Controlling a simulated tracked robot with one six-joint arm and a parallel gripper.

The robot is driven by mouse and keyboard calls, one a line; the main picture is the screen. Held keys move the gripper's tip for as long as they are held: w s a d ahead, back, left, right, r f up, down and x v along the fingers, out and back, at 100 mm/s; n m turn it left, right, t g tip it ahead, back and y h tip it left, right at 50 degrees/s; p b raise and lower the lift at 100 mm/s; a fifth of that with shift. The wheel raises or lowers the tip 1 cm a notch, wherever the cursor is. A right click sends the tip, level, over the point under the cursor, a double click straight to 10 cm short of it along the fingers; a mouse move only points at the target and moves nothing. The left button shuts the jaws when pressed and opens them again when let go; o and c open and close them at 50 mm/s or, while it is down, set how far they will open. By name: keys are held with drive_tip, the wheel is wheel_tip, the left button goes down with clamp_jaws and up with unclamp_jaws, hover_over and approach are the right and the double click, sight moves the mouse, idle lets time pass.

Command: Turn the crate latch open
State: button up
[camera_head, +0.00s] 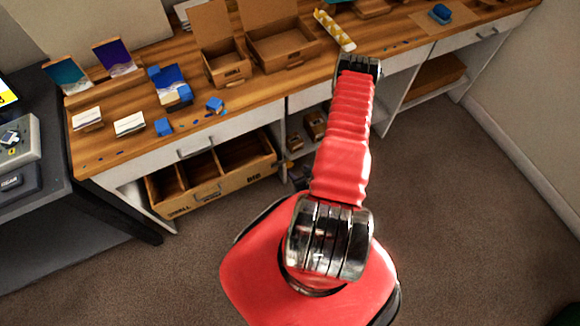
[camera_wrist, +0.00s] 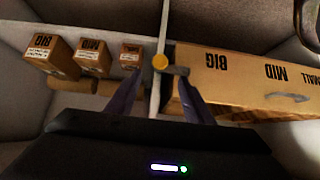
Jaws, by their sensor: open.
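The crate is a long, light-brown box in the opening under the workbench (camera_head: 262,168). In the wrist view, its front (camera_wrist: 245,75) shows upside down at right, with BIG, MID and SMALL lettering. The latch, a yellow round knob (camera_wrist: 160,62) with a short dark bar (camera_wrist: 179,71) pointing right, sits on a pale upright panel edge beside the crate's end. The bar's tip overlaps the crate's end in the picture. My gripper (camera_wrist: 160,78) is open and empty, its two dark fingers on either side of the latch. I cannot tell whether they touch it. The head view does not show the fingers clearly.
Several small boxes, including a BIG one (camera_wrist: 47,58) and a MID one (camera_wrist: 91,57), stand left of the panel. The wooden worktop (camera_head: 135,148) above holds open cardboard boxes (camera_head: 285,45), blue pieces (camera_head: 215,104) and cards. The carpet floor (camera_head: 460,180) at right is clear.

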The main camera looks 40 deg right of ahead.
sight(290, 165)
drive_tip(key=x, duration=1.1)
